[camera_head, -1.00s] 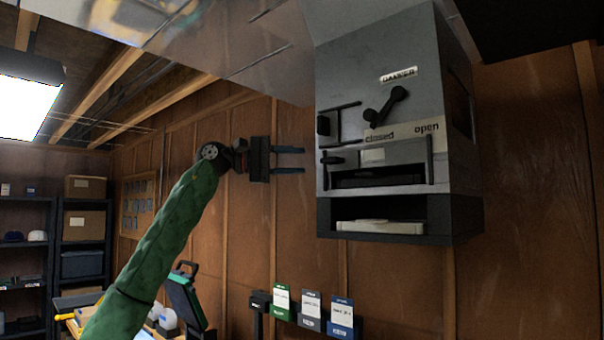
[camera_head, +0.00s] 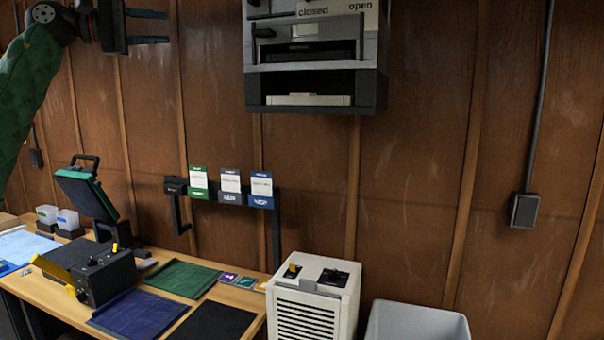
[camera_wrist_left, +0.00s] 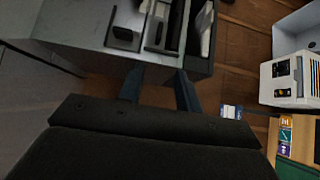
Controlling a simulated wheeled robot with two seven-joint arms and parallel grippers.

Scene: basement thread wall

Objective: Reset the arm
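My left gripper (camera_head: 155,27) is at the top left of the head view, with its two dark fingers apart and nothing between them. It is left of the grey wall box (camera_head: 376,92), with a clear gap in that view. In the left wrist view my left gripper (camera_wrist_left: 160,88) also shows spread, empty fingers, with the box (camera_wrist_left: 85,25) beyond them. The box's "closed / open" label (camera_head: 335,8) is partly visible; its upper part is cut off. My right gripper is out of view.
Below are a wooden workbench (camera_head: 258,299) with a black control box (camera_head: 105,277) and cloths, and a wall rail with several cards (camera_head: 230,182). A white vented unit (camera_head: 315,300) and a grey bin (camera_head: 415,322) stand right of it. The right wall is mostly clear.

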